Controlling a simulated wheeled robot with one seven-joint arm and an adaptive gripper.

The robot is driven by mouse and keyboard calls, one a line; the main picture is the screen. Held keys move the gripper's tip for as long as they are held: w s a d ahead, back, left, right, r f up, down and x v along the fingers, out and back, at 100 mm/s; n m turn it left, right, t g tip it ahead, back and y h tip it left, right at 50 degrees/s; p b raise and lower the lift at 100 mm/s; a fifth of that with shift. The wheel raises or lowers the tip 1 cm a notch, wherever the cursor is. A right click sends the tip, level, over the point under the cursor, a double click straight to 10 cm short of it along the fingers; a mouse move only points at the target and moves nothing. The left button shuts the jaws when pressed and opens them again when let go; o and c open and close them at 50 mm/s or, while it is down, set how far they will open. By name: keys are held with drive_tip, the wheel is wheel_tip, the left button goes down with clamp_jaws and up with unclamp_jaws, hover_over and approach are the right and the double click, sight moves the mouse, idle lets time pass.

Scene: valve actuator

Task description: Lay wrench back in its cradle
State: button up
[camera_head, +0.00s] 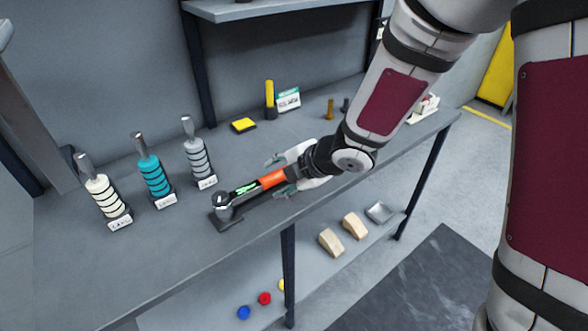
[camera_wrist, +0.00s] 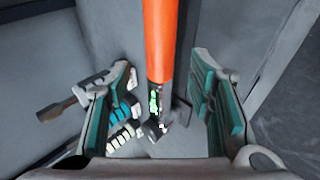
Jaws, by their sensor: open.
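The wrench has an orange handle (camera_head: 272,178), a dark shaft with green lit digits and a grey head. Its head end is at the dark cradle (camera_head: 228,222) near the table's front edge; I cannot tell how fully it is seated. My gripper (camera_head: 279,176) is open, with one finger on each side of the handle. In the wrist view, the wrench (camera_wrist: 159,45) runs between the fingers of my gripper (camera_wrist: 166,95), with a gap visible on both sides. The handle's rear end is hidden by my gripper in the head view.
Three ringed posts, cream (camera_head: 103,196), teal (camera_head: 154,175) and grey (camera_head: 199,158), stand left of the cradle with labels. A yellow block (camera_head: 243,125), a yellow post (camera_head: 270,98) and a sign (camera_head: 288,99) stand behind. Wedge blocks (camera_head: 331,242) lie on the lower shelf.

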drive_tip(key=v, duration=0.7)
drive_tip(key=shift+s+r, duration=0.2)
drive_tip(key=shift+d, duration=0.15)
drive_tip(key=s+d+r+m+t+h, duration=0.1)
drive_tip(key=d+r+m+t+h, duration=0.1)
drive_tip(key=d+r+m+h, duration=0.35)
drive_tip(key=s+d+r+m+t+h, duration=0.1)
drive_tip(key=d+r+m+h, duration=0.1)
drive_tip(key=d+r+m, duration=0.65)
drive_tip(key=s+d+m+g+p, duration=0.1)
drive_tip(key=s+m+g, duration=0.3)
drive_tip(key=s+m, duration=0.7)
drive_tip(key=s+d+y, duration=0.1)
drive_tip(key=s, duration=0.9)
drive_tip(key=shift+f+m+g, duration=0.3)
drive_tip(key=shift+f+g, duration=0.05)
drive_tip(key=shift+g, duration=0.05)
